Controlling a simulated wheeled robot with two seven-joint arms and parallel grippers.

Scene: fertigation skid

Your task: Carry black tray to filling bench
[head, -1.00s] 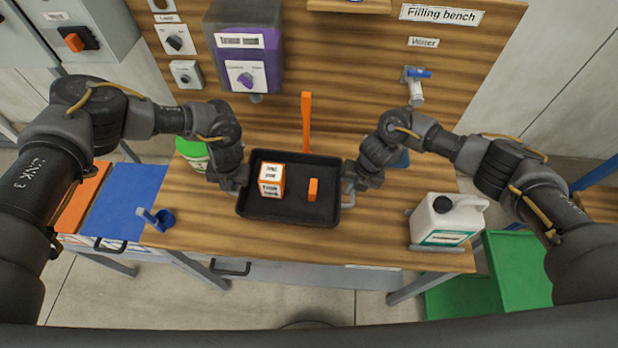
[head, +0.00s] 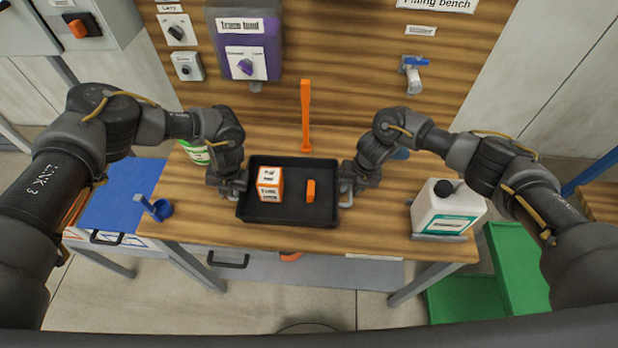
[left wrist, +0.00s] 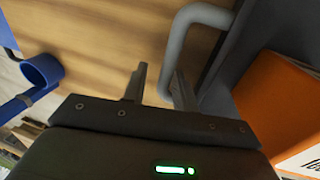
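The black tray (head: 290,217) is over the middle of the filling bench (head: 380,232), level; I cannot tell whether it touches the wood. It holds an orange and white labelled box (head: 269,184) and a small orange block (head: 311,191). My left gripper (head: 234,190) is at the tray's left handle. In the left wrist view its fingers (left wrist: 157,92) are parted, on either side of the grey handle bar (left wrist: 174,50), with a gap beside the bar. My right gripper (head: 347,192) is at the right handle; its fingers are too small to judge.
A white jug (head: 444,207) stands at the bench's right. A blue holder (head: 158,208) is at the left front edge, and a green-labelled container (head: 195,153) is partly behind my left arm. An orange upright (head: 306,118) stands behind the tray. Green steps (head: 515,265) are at right.

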